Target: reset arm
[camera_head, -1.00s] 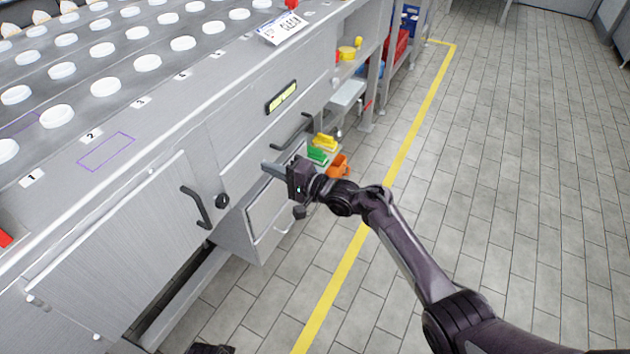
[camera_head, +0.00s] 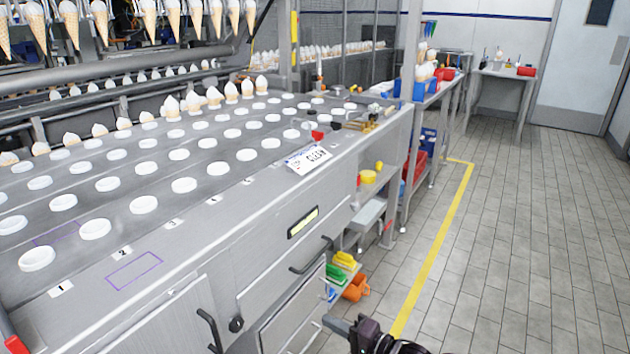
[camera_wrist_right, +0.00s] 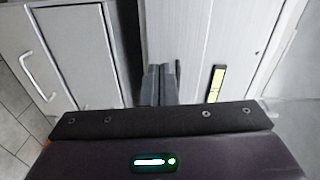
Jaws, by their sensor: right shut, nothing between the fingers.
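My right gripper (camera_head: 342,325) shows at the bottom edge of the head view, in front of the steel machine's (camera_head: 245,273) drawer side, with most of the arm cut off below. In the right wrist view its two fingers (camera_wrist_right: 160,84) are together, with nothing between them. They point toward the grey machine front, which has a yellow display (camera_wrist_right: 216,84) to the right and a door with a handle (camera_wrist_right: 40,78) to the left. My left gripper is not in view.
Rows of white round lids (camera_head: 144,204) and several ice-cream cones (camera_head: 215,97) stand on the machine. A sign (camera_head: 307,158) lies near its edge. Yellow and green brushes (camera_head: 337,273) and an orange cup (camera_head: 356,288) sit on a low shelf. The tiled floor (camera_head: 520,230) at right is clear.

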